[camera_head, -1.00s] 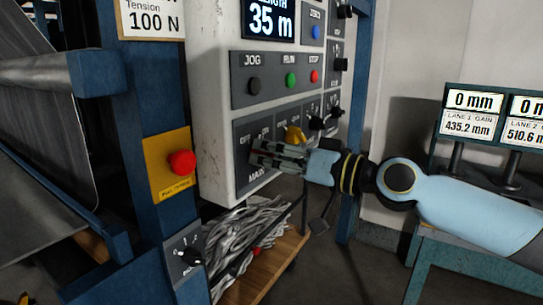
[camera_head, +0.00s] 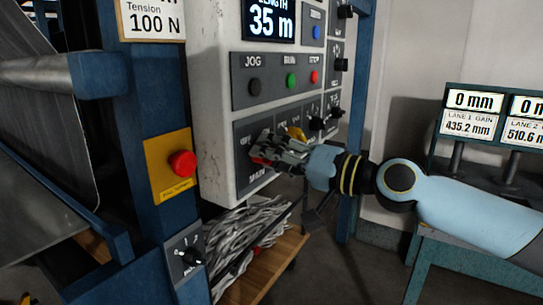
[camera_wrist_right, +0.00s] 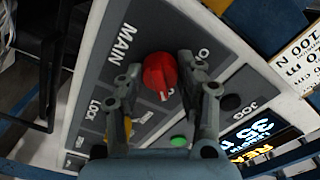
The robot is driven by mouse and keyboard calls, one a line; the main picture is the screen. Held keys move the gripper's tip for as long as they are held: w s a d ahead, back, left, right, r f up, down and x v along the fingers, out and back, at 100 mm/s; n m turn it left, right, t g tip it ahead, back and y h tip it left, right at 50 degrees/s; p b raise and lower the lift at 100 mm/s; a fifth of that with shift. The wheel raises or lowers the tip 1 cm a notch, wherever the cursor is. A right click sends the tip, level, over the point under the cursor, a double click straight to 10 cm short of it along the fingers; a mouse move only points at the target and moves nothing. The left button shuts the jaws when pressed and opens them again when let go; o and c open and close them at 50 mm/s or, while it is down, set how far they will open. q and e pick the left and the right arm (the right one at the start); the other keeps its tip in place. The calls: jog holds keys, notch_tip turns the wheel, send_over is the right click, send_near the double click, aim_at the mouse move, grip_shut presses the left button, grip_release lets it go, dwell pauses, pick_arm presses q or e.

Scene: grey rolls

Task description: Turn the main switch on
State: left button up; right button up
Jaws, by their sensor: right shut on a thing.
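The main switch is a red knob on the dark grey panel labelled MAIN. In the right wrist view the red main switch (camera_wrist_right: 160,74) sits between the two fingers of my right gripper (camera_wrist_right: 160,72), which is shut on it. My left gripper is not in view.
A yellow knob (camera_head: 296,133) is close beside my right gripper, and black knobs (camera_head: 317,123) are further right. JOG, RUN and STOP buttons (camera_head: 291,80) are above. A red button on a yellow plate (camera_head: 182,163) is at the left. Grey strips (camera_head: 240,235) lie below the cabinet.

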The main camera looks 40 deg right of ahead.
aim_at(255, 99)
jog(key=o, duration=1.2)
jog(key=shift+c, duration=0.2)
notch_tip(255, 99, up, 9)
jog(key=shift+a+f, duration=0.1)
jog(key=shift+f, duration=0.05)
jog(key=shift+r, duration=0.65)
